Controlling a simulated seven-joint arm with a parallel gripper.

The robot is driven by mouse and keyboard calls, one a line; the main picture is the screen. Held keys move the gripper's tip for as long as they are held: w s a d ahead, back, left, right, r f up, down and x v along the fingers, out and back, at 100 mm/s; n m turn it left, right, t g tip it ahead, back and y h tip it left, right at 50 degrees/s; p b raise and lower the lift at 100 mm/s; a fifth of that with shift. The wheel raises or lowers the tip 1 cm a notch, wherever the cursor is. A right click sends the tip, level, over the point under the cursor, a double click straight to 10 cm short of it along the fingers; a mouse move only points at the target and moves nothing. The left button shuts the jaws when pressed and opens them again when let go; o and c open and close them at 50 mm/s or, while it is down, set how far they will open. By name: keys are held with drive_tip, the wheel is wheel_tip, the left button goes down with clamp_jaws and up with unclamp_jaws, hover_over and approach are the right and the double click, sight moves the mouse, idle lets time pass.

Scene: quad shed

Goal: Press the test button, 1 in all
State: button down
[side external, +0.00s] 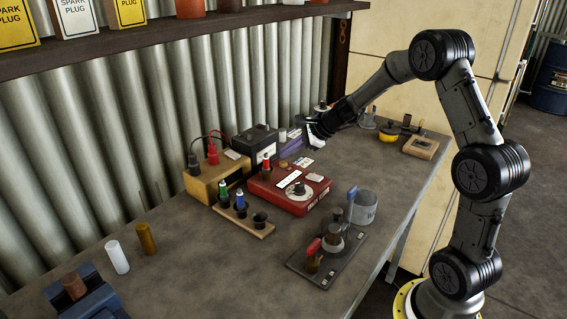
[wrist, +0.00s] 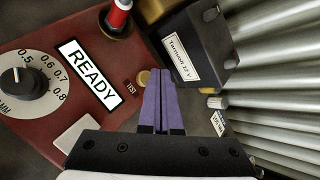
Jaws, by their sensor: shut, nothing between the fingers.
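The red tester box (side external: 280,196) sits on the bench in the side view, and its red top (wrist: 40,115) fills the left of the wrist view. The top carries a READY label (wrist: 89,75), a dial (wrist: 22,82) and a small TEST label. The round brass test button (wrist: 144,77) is beside that label. My gripper (wrist: 162,70) is shut and empty, its purple fingertips close to the button's right side in the picture. I cannot tell whether they touch it.
A dark battery box (wrist: 198,48) stands beside the tester; it also shows in the side view (side external: 256,142). A red-capped plug (wrist: 118,16) stands on the tester. A wooden plug rack (side external: 245,220) and a black fixture (side external: 325,260) are nearer. The corrugated wall is behind.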

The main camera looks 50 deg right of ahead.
sight(288, 167)
drive_tip(key=shift+f, duration=0.1)
idle(0.3)
drive_tip(key=shift+f, duration=0.35)
drive_tip(key=shift+f, duration=0.5)
idle(0.8)
drive_tip(key=shift+r, duration=0.9)
wheel_tip(288, 167, up, 5)
idle(0.5)
idle(0.5)
